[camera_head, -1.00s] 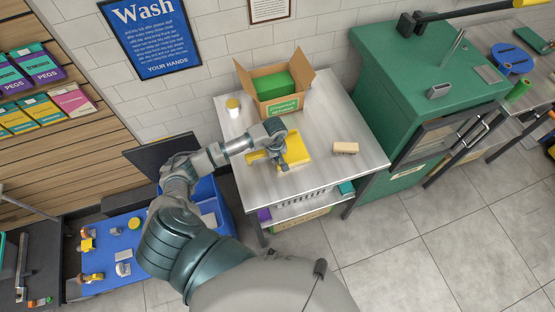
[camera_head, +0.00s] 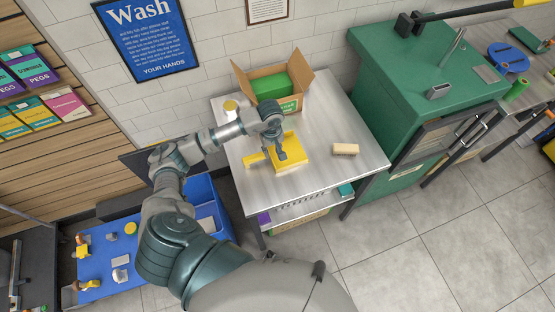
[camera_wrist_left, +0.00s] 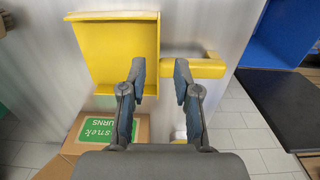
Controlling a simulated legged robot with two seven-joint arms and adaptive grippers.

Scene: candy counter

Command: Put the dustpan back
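The yellow dustpan (camera_head: 294,152) lies on the metal table, its handle (camera_head: 254,160) pointing left. My left gripper (camera_head: 281,157) is over the dustpan where the handle meets the pan. In the left wrist view, the two fingers (camera_wrist_left: 159,75) are apart with nothing held between them. The dustpan's pan (camera_wrist_left: 115,50) is at the upper left there and its handle (camera_wrist_left: 208,68) runs right behind the right fingertip. Whether the fingertips touch the dustpan cannot be told. My right gripper is not in view.
On the metal table (camera_head: 340,175) stand an open cardboard box (camera_head: 296,104) with green contents, a white tub with a yellow lid (camera_head: 231,107) and a tan block (camera_head: 345,149). A green cabinet (camera_head: 395,70) stands right.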

